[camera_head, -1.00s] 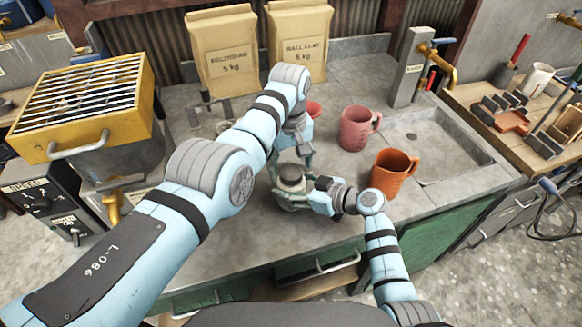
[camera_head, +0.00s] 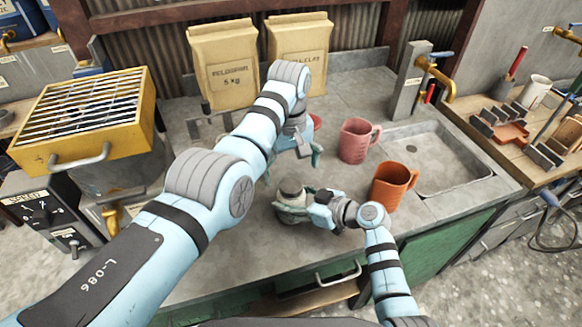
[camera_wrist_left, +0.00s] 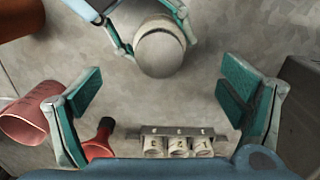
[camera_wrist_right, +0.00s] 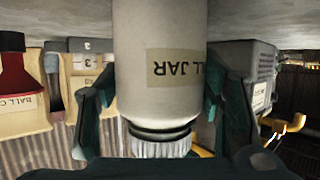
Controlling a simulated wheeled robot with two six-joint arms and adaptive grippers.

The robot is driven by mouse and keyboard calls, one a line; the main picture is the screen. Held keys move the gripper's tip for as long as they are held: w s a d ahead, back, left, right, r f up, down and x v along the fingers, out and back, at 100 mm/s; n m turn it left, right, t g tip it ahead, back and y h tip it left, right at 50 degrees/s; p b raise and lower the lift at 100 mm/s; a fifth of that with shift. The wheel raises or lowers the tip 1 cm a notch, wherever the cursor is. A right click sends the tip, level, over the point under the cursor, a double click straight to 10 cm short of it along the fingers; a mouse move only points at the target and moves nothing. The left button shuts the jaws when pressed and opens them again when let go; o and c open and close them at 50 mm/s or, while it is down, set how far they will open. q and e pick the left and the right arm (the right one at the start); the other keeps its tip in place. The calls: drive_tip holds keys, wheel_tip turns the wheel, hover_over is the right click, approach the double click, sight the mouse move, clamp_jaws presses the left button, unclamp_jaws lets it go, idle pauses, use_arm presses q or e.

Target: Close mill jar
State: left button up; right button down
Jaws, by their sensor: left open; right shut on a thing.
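The mill jar (camera_head: 291,188) stands on the grey counter, seemingly upright, with a grey body. In the right wrist view the jar (camera_wrist_right: 160,65) fills the middle, upside down in the picture, its label partly reading "LL JAR". A pale ribbed lid (camera_wrist_right: 160,147) sits at its mouth beside a dark ring. The left wrist view shows its round grey top (camera_wrist_left: 158,52). My right gripper (camera_head: 292,208) is shut around the jar's body. My left gripper (camera_head: 294,158) is open and empty above and behind the jar; its spread fingers show in the left wrist view (camera_wrist_left: 165,98).
A pink mug (camera_head: 356,142) and an orange jug (camera_head: 391,183) stand right of the jar, beside the sink (camera_head: 440,165). Two paper sacks (camera_head: 222,70) stand at the back. A yellow-grated machine (camera_head: 85,105) is at left. A small rack (camera_wrist_left: 180,132) with numbered pots lies behind the jar.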

use_arm(q)
wheel_tip(320, 180, up, 7)
drive_tip(key=shift+r, duration=0.2)
use_arm(e)
drive_tip(key=shift+c, duration=1.9)
unclamp_jaws()
drive_tip(key=v, duration=1.2)
